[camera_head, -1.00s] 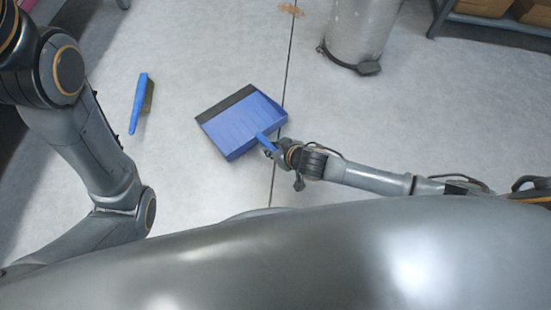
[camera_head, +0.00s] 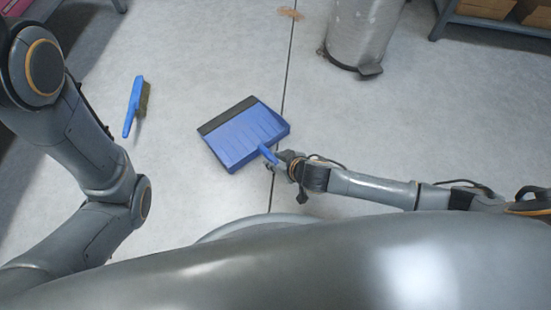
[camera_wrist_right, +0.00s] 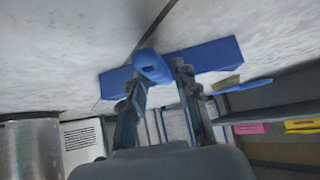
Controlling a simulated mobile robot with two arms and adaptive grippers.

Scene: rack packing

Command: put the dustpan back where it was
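The blue dustpan (camera_head: 240,136) with a dark front lip is near the middle of the head view, over the grey floor; I cannot tell whether it touches the floor. Its short handle points toward my right gripper (camera_head: 278,160). In the right wrist view the handle (camera_wrist_right: 152,66) sits between the two fingers of that gripper (camera_wrist_right: 158,82), which are closed around it, with the blue pan edge (camera_wrist_right: 212,55) beyond. My left arm shows at the left of the head view, but its gripper is out of sight.
A blue-handled brush (camera_head: 134,106) with dark bristles lies on the floor left of the dustpan. A metal pedal bin (camera_head: 362,32) stands at the top right. A shelf with cardboard boxes (camera_head: 487,8) is in the far right corner. Floor around the dustpan is clear.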

